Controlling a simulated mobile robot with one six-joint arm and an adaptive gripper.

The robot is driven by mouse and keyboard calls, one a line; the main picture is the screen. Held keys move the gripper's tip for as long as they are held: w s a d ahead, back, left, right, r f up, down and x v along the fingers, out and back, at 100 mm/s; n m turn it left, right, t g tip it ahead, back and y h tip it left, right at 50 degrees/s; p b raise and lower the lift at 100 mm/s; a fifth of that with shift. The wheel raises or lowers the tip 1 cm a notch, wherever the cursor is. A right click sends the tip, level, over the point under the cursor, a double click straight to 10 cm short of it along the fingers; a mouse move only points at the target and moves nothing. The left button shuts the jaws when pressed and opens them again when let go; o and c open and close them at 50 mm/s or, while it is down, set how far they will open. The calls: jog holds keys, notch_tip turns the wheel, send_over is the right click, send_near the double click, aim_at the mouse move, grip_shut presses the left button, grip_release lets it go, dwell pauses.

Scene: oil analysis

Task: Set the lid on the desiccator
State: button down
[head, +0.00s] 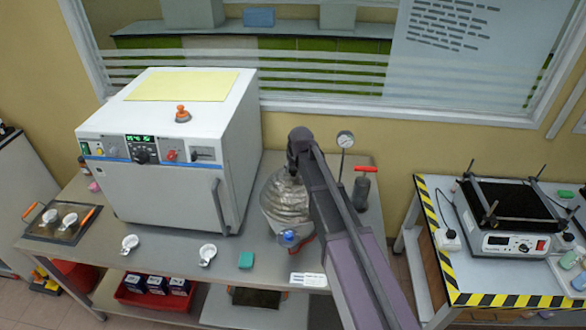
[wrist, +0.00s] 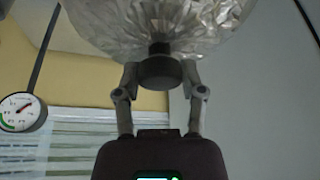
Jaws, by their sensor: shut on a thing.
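My gripper (wrist: 160,74) is shut on the dark knob of the lid (wrist: 105,22), a clear, shiny glass-like dome, in the wrist view. One finger is on each side of the knob. In the head view the glassy desiccator (head: 281,208) stands near the front of the bench, right of the white oven, with a blue part (head: 289,238) low on its front. My arm comes down over it and hides its right side. The fingers are hidden in this view. I cannot tell whether the lid touches the desiccator's rim.
The white oven (head: 150,175) stands close on the left.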

jog(key=shift+f+b, duration=0.4)
jog(key=shift+f, duration=0.1)
jog(key=shift+c, duration=0.6)
grip_release()
